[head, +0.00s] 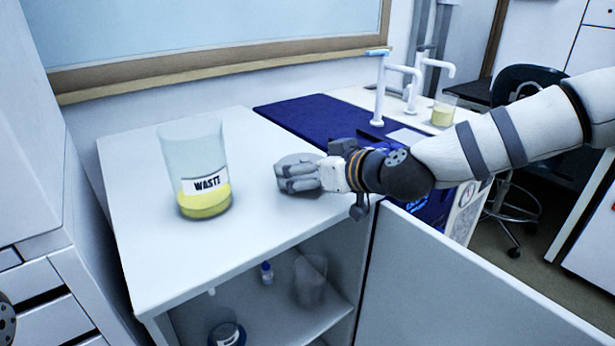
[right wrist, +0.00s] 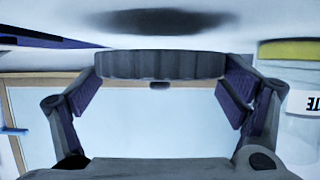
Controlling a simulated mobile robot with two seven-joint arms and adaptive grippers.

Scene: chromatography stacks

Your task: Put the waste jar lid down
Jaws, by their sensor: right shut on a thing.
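The waste jar (head: 204,160) stands upright and uncovered on the white cabinet top (head: 150,235), with yellow liquid at its bottom and a "WASTE" label. The grey ribbed lid (right wrist: 160,64) is between the two fingers of my right gripper (right wrist: 160,82), which is shut on it. The wrist view is upside down; a gap shows between the lid and the white surface, with the lid's dark shadow on it. In the head view my right gripper (head: 298,172) is right of the jar, low over the cabinet top, and largely hides the lid. My left gripper is not in view.
A blue mat (head: 300,112), white taps (head: 380,90) and a beaker of yellow liquid (head: 443,110) are behind. The cabinet's door (head: 450,280) is open at the front; a small bottle (head: 267,272) stands inside. The top's left front part is clear.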

